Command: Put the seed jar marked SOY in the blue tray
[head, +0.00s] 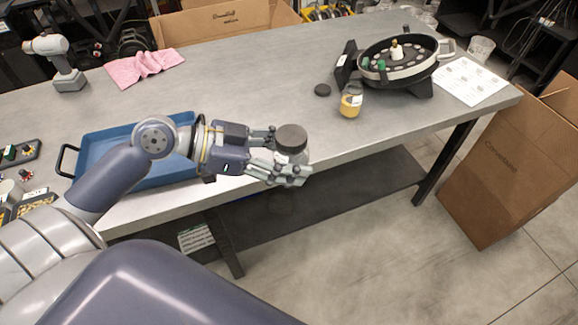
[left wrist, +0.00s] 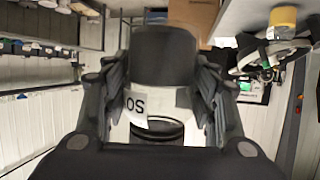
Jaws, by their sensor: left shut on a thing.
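My left gripper (head: 288,155) is shut on a clear jar with a dark lid (head: 291,138). The jar is held near the table's front edge, just right of the blue tray (head: 90,147). In the left wrist view the jar's white label (left wrist: 136,106) shows the letters SO; the rest is hidden. The fingers stand on both sides of the jar (left wrist: 163,55). The blue tray lies on the left part of the table, partly covered by my left arm. My right gripper is not in view.
The round seed meter (head: 399,62) and a paper sheet (head: 470,82) are at right. A pink cloth (head: 145,68) and drill (head: 57,62) are at back left.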

